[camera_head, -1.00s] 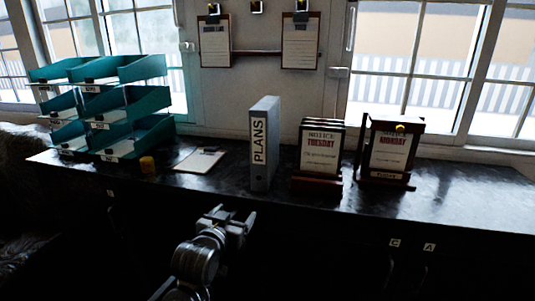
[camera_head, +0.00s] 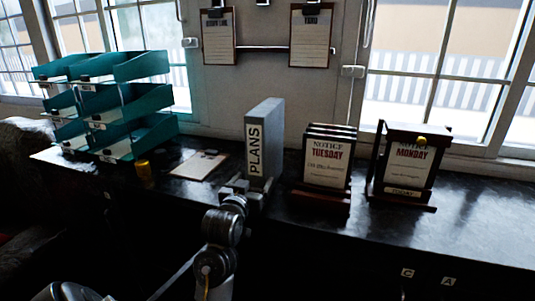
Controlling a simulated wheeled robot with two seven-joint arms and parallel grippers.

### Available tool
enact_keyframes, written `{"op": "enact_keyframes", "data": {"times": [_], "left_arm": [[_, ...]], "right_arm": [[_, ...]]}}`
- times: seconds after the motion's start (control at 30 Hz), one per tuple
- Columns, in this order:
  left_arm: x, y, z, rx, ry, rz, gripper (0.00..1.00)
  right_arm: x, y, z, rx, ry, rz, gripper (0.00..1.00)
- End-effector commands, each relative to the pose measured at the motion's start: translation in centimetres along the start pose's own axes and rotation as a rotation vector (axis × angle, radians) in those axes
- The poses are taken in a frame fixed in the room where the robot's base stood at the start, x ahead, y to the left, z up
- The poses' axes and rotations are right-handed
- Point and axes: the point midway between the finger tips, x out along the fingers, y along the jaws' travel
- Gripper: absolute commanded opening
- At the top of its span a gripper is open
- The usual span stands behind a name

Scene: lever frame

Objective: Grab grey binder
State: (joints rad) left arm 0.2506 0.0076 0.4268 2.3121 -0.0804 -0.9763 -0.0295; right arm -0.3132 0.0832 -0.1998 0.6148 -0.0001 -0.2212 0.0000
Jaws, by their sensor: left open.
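The grey binder (camera_head: 265,136), with PLANS on its spine, stands upright on the dark counter. My left gripper (camera_head: 245,187) is at the lower front of the binder, low near the counter's front edge. Its jaws are open, and they overlap the bottom of the spine in the picture. I cannot tell whether the fingers touch the binder or sit around it. My right gripper is not in view.
Right of the binder are the Tuesday notice holder (camera_head: 327,164) and the Monday notice holder (camera_head: 409,160). Clipboards hang on the wall behind.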

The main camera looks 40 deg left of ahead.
Motion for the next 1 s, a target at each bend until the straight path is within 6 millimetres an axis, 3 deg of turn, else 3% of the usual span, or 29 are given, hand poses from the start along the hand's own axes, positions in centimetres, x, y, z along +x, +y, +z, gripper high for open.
{"op": "enact_keyframes", "data": {"times": [0.27,0.63,0.93,1.0], "left_arm": [[1.3,0.2,-0.1,0.0,0.0,0.003,0.78],[5.9,0.7,-0.4,-0.001,-0.001,0.004,0.78],[6.3,0.7,-0.3,0.0,0.0,0.004,0.78],[6.3,0.7,-0.3,0.0,0.0,0.004,0.69]], "right_arm": [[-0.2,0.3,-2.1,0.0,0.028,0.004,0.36],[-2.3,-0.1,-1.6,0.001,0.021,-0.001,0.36],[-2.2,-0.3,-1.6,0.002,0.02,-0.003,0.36],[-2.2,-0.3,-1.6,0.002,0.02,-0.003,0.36]]}}
